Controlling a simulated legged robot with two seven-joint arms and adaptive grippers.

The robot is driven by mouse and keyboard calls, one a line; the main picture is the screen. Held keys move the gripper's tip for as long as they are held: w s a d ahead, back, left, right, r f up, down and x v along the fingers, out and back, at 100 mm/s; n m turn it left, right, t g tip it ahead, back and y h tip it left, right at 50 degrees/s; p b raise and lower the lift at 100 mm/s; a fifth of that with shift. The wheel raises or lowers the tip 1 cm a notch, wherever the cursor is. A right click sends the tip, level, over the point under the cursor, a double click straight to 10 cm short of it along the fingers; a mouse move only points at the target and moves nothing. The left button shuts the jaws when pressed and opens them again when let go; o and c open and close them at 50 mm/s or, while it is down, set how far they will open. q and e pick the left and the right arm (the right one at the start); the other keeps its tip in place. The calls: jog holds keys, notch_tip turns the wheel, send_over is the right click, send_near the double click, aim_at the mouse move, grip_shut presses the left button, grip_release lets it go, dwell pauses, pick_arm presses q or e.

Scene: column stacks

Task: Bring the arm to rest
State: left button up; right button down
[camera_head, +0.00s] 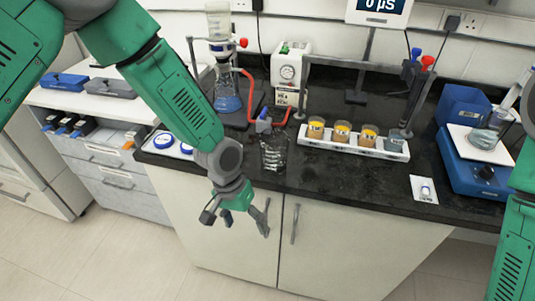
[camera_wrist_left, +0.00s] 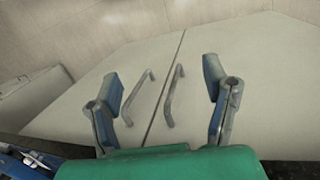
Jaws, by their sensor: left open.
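My left arm comes in from the upper left of the head view. Its gripper (camera_head: 238,222) hangs in front of the cabinet doors, near the front edge of the black counter. In the left wrist view the two fingers of my left gripper (camera_wrist_left: 165,100) stand wide apart with nothing between them. Two cabinet door handles show behind the fingers. Part of my right arm (camera_head: 513,245) shows at the right edge of the head view, but its gripper is outside the picture.
The cabinet front (camera_head: 350,240) is close to the left gripper. Open floor lies at lower left.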

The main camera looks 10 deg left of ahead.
pick_arm(q)
jog(key=s+a+f+b, duration=0.4)
jog(key=s+f, duration=0.7)
jog(key=s+a+f+t+y+b, duration=0.1)
jog(key=s+a+f+y+b, duration=0.1)
jog(key=s+a, duration=0.8)
jog(key=shift+s+f+n+t+y+b, duration=0.3)
jog(key=shift+f+n+b, duration=0.1)
jog(key=shift+f+b, duration=0.45)
